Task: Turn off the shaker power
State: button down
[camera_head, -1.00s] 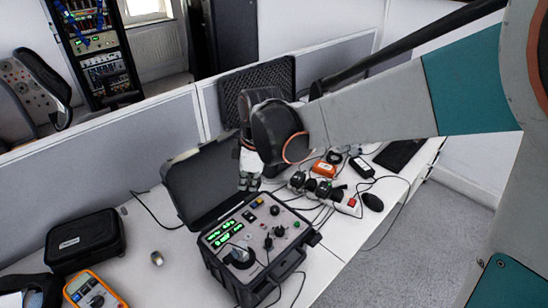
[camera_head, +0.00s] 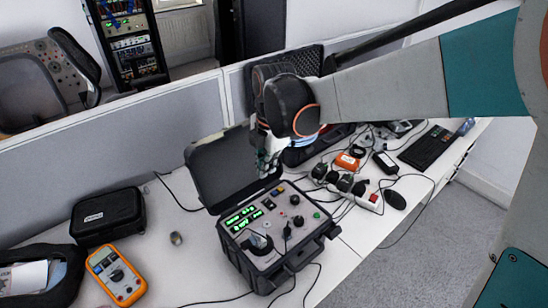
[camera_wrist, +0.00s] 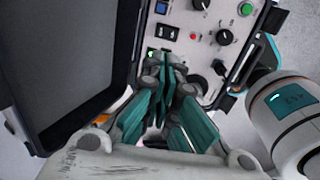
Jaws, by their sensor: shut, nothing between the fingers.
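The shaker control box (camera_head: 290,268) is a black case with its lid (camera_head: 222,170) open, and its panel has lit green displays (camera_head: 242,218). In the wrist view, the panel (camera_wrist: 205,60) shows a black rocker switch (camera_wrist: 167,32), a blue button (camera_wrist: 161,8), a red button (camera_wrist: 194,36), a green button (camera_wrist: 246,8) and several knobs. My gripper (camera_head: 266,170) hangs by the panel's back edge, beside the lid. My gripper also shows in the wrist view (camera_wrist: 166,68), shut and empty, its fingertips just below the rocker in the picture. Contact cannot be told.
An orange multimeter (camera_head: 116,275) and a black case (camera_head: 107,216) stand on the table at left. A power strip (camera_head: 368,198) with plugs, cables, an orange box (camera_head: 347,161) and a keyboard (camera_head: 427,147) lie at right. A grey partition (camera_head: 120,150) runs behind.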

aim_at(266, 208)
jog(key=f+b, duration=0.1)
jog(key=f, duration=0.3)
jog(key=w+f+b, duration=0.1)
jog(key=f+b, duration=0.1)
jog(key=f, duration=0.3)
jog(key=a+f+b, duration=0.1)
jog(key=f+b, duration=0.1)
jog(key=f, duration=0.3)
jog(key=shift+w, duration=0.2)
jog(key=shift+w+f+b, duration=0.1)
jog(key=shift+f+b, duration=0.2)
jog(key=shift+f, duration=0.05)
jog(key=shift+s+d+r, duration=0.2)
jog(key=shift+s+d, duration=0.2)
jog(key=shift+s, duration=0.25)
